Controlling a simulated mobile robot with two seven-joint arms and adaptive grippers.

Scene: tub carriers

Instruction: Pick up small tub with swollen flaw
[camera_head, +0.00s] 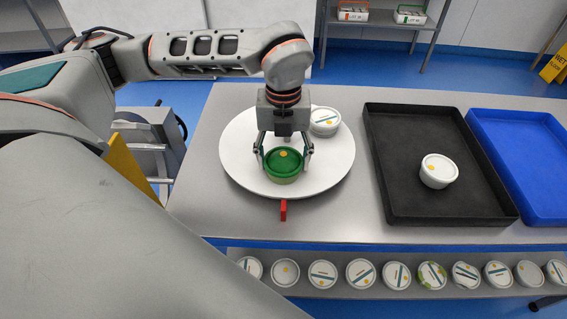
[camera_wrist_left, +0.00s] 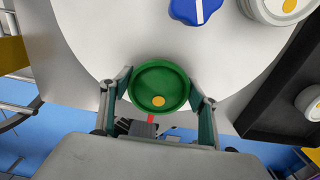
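A small round tub with a green lid and a yellow dot (camera_head: 284,163) stands on the white round plate (camera_head: 240,165), near its front edge. My left gripper (camera_head: 284,158) points down over it, one finger on each side. In the left wrist view the green tub (camera_wrist_left: 160,80) sits between the fingertips, close to both. I cannot tell whether they press on it. The lid shows a raised rim; swelling cannot be made out. A white tub (camera_head: 325,120) stands behind on the plate. My right gripper is not in view.
A black tray (camera_head: 385,175) at the right holds one white tub (camera_head: 438,170); a blue tray (camera_head: 505,150) lies beyond it. A red marker (camera_head: 283,211) is at the plate's front. Several tubs line a lower front shelf (camera_head: 420,288). A blue object (camera_wrist_left: 196,9) lies near the green tub.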

